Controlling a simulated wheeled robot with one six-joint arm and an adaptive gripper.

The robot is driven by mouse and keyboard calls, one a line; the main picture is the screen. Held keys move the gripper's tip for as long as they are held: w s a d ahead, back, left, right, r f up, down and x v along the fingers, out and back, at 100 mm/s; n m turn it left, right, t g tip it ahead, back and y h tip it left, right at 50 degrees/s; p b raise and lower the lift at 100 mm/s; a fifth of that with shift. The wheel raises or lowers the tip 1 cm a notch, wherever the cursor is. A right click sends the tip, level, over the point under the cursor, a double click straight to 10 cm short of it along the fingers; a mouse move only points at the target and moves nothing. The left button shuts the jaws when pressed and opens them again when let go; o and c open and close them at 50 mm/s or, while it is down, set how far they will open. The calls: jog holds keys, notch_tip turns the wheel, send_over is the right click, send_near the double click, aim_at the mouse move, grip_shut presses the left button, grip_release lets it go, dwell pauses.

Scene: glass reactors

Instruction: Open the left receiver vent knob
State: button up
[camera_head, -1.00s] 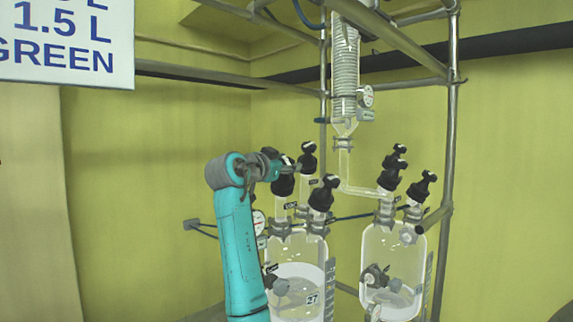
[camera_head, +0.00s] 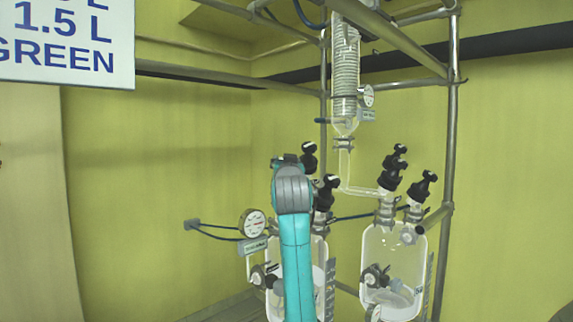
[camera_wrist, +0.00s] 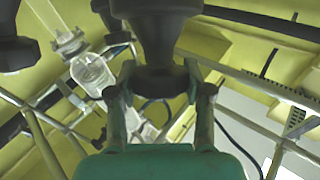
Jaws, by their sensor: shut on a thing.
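The left receiver (camera_head: 318,255) is a clear glass vessel with pale contents, partly covered by my arm in the head view. Black knobs top its necks: a rear knob (camera_head: 309,152) and a right knob (camera_head: 326,187) show, while its front left knob is hidden behind my wrist. In the wrist view my gripper (camera_wrist: 158,80) is shut on a black knob (camera_wrist: 156,35), one finger on each side of its narrower lower part. The head view does not show my fingers. I cannot read a label on the held knob.
The right receiver (camera_head: 392,270) has its own black knobs (camera_head: 391,175). A glass pipe (camera_head: 360,191) and a coil condenser (camera_head: 345,65) stand between and above. A pressure gauge (camera_head: 253,223) is left of my arm. Metal frame bars (camera_head: 450,150) stand at right.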

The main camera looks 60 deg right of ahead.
jog(key=n+t+y, duration=0.5)
jog(key=n, duration=0.1)
jog(key=shift+d+n, duration=0.1)
jog(key=shift+n, duration=0.2)
jog(key=shift+n+t+y, duration=1.1)
jog(key=shift+n+y, duration=1.2)
jog(key=shift+y, duration=0.2)
jog(key=shift+n+y, duration=0.3)
jog(key=shift+y, duration=0.2)
jog(key=o, duration=1.2)
jog(key=shift+w, duration=0.1)
jog(key=shift+v, duration=3.85)
jog(key=shift+f, duration=0.1)
